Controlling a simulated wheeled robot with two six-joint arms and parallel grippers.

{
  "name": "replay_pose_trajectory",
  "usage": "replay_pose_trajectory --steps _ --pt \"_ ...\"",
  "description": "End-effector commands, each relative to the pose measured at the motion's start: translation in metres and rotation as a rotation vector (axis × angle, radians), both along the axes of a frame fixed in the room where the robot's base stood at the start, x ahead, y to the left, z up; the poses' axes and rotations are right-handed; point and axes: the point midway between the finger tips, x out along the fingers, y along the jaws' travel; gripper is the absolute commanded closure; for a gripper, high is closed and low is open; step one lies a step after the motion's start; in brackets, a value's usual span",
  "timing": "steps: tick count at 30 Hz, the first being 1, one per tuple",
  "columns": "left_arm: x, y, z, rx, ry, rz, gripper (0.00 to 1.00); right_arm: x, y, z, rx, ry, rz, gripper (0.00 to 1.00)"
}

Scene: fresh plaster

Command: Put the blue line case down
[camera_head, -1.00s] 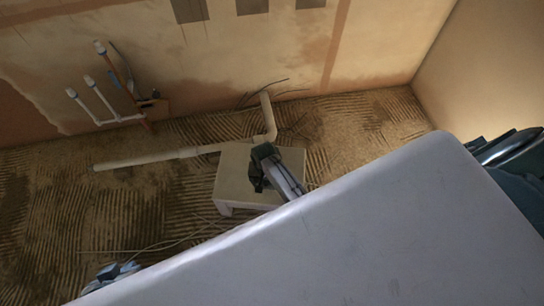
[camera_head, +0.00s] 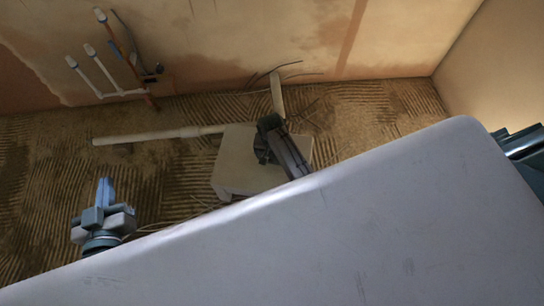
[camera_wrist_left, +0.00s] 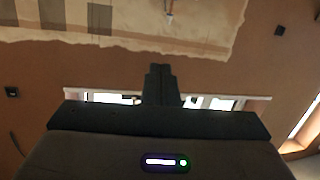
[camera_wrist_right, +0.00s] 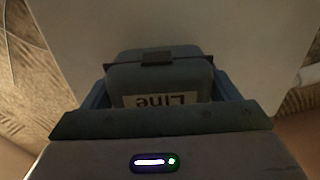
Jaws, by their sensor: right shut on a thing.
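The blue line case (camera_wrist_right: 130,72) is a small dark grey-blue box with an upside-down "Line" label in the right wrist view.
A large pale slab (camera_head: 330,240) fills the front and hides the floor below. A pale waste pipe (camera_head: 165,135) lies on the ridged floor behind the stool. Upright supply pipes (camera_head: 100,70) stand at the left wall.

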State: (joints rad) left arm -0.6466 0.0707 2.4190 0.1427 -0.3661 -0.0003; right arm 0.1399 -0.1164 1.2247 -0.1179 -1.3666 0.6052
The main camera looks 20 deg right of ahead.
Motion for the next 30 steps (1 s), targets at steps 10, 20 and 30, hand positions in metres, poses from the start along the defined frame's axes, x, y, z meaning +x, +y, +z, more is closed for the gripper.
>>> replay_pose_trajectory --steps 10,20,30 --pt "0.019 0.006 0.089 0.03 -0.501 0.025 1.0 0.0 0.003 -0.015 -0.001 -0.001 -0.002 0.46" --pt "0.005 0.006 0.144 0.047 -0.815 0.031 1.0 0.0 0.005 -0.02 0.0 0.0 -0.003 0.46" --pt "0.004 0.006 0.146 0.047 -0.83 0.031 1.0 0.0 0.005 -0.021 0.0 0.0 -0.003 0.46"
